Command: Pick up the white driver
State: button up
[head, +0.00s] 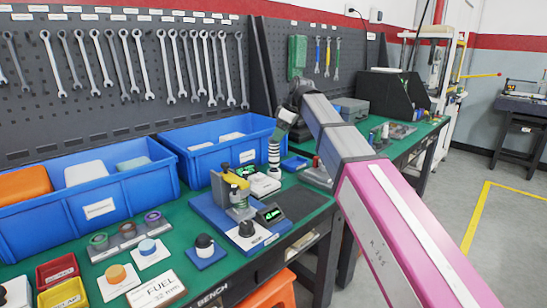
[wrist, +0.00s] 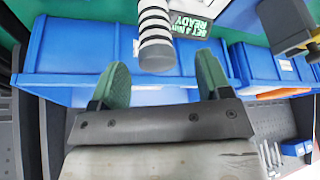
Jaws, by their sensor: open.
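The white driver (head: 274,154) is an upright white cylinder with dark bands, standing at the back of the green bench by the right blue bin. In the wrist view the white driver (wrist: 156,35) lies ahead of the gap between my fingertips, apart from both. My gripper (wrist: 160,78) is open and empty, with a green pad on each finger. In the head view my gripper (head: 284,120) is just above the driver's top, partly hidden by its own wrist. The driver's lower end is cut off in the wrist view.
The blue bin (head: 166,143) stands close behind the driver. A yellow-and-grey device (head: 232,192) on a blue base stands to its left front. A green-lettered sign (wrist: 190,25) lies beside the driver. A dark mat (head: 303,203) gives bare room to the right.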

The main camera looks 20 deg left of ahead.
aim_at(274, 147)
jog(key=x, duration=0.7)
jog(key=shift+w+a, duration=0.35)
jog(key=shift+c, duration=0.3)
jog(key=c, duration=1)
